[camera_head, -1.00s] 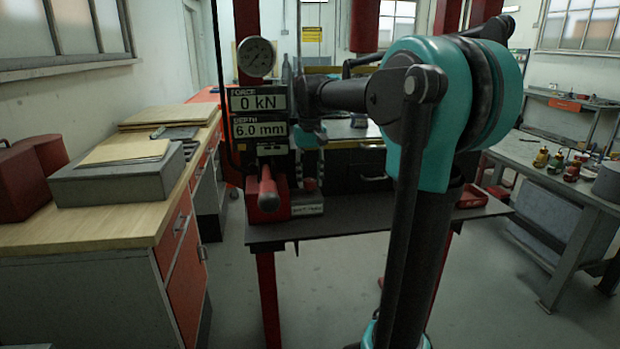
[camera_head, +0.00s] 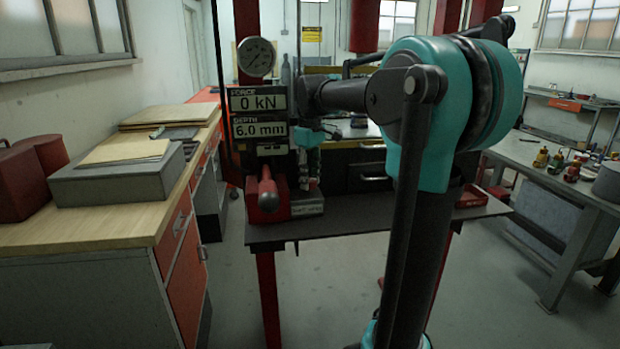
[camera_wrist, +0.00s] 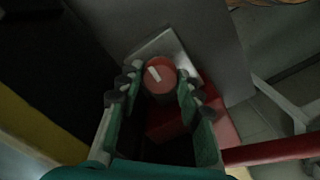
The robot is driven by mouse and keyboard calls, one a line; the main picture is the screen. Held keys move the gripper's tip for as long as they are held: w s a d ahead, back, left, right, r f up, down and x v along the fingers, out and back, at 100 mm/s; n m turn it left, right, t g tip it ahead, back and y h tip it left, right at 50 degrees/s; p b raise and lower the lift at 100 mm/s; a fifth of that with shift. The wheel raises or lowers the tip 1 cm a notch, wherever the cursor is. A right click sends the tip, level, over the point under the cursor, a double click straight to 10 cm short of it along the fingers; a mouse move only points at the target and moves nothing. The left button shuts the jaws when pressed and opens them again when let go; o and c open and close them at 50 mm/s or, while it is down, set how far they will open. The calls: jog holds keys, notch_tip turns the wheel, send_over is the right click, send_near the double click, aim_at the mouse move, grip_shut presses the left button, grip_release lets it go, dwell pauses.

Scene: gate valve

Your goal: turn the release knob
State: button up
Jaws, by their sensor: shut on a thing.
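The release knob (camera_wrist: 160,78) is a round red knob with a white mark on its top. In the wrist view it sits between the two fingers of my gripper (camera_wrist: 158,85), which is shut on it from above. The white mark lies tilted, not straight up and down. In the head view my gripper (camera_head: 307,165) points down at the right side of the red pump block (camera_head: 268,212); the knob is hidden there by the fingers. The displays (camera_head: 258,118) read 0 kN and 6.0 mm.
A red lever handle (camera_head: 267,187) sticks out from the pump block toward me. A round gauge (camera_head: 256,57) is above the displays. A wooden-topped bench (camera_head: 100,225) stands at the left, and a grey table with small coloured items (camera_head: 557,160) at the right.

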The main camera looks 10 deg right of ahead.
aim_at(310, 180)
dwell(0.4)
jog(key=o, duration=1.1)
jog(key=shift+o, duration=0.2)
notch_tip(310, 180, up, 12)
